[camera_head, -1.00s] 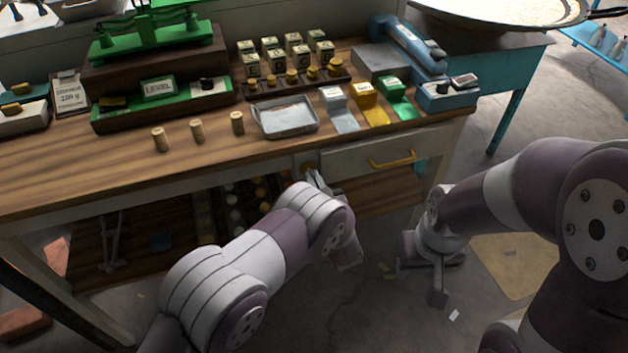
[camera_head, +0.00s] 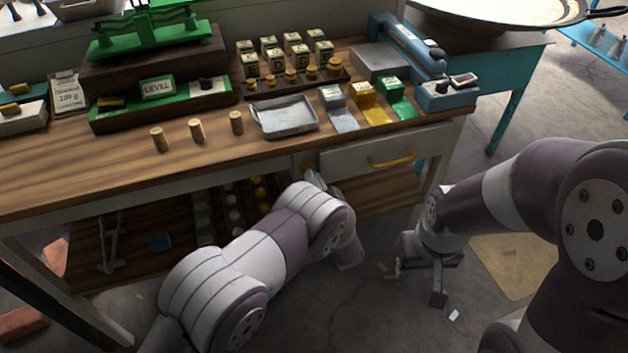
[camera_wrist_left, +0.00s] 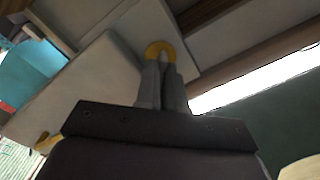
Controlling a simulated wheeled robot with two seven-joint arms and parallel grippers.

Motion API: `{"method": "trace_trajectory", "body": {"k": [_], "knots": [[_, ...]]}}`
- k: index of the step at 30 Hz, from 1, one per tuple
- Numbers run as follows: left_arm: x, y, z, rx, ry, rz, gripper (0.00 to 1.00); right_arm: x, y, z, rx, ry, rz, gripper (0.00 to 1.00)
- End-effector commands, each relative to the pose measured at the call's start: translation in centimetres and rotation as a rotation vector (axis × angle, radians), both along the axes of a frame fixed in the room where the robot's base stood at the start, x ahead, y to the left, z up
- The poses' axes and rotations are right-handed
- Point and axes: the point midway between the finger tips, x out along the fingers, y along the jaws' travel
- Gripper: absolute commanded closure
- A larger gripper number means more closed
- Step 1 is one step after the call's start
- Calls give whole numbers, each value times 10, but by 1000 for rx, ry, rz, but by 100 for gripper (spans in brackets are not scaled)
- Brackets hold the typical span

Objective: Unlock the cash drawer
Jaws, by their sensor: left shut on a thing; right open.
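The cash drawer (camera_head: 345,161) is closed under the table top, with a yellow handle (camera_head: 392,160) on its front. A round yellow lock (camera_head: 308,167) sits on the frame left of the drawer. My left gripper (camera_head: 317,180) is at the lock. In the left wrist view its fingers (camera_wrist_left: 164,75) are shut on a small pale piece in front of the yellow lock ring (camera_wrist_left: 152,50); the fingers hide most of this piece. The drawer handle also shows there at lower left (camera_wrist_left: 46,142). My right gripper (camera_head: 425,270) is open and empty, low in front of the table.
On the wooden table (camera_head: 80,165) stand a metal tray (camera_head: 285,118), several small weights, a green balance (camera_head: 150,40) and coloured blocks. A lower shelf (camera_head: 180,265) holds several small items. Floor shows in front of the table.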

Motion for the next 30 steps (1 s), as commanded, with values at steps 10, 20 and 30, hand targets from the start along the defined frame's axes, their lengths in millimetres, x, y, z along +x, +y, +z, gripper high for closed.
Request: {"method": "trace_trajectory", "body": {"k": [10, 20, 30], "knots": [[2, -1, 3, 306, 92, 1, 100, 0, 0, 2, 0, 0, 0, 57], [2, -2, 2, 569, 177, 2, 100, 0, 0, 4, 0, 0, 0, 57], [2, -2, 2, 732, 229, 3, 100, 0, 0, 6, 0, 0, 0, 57]]}}
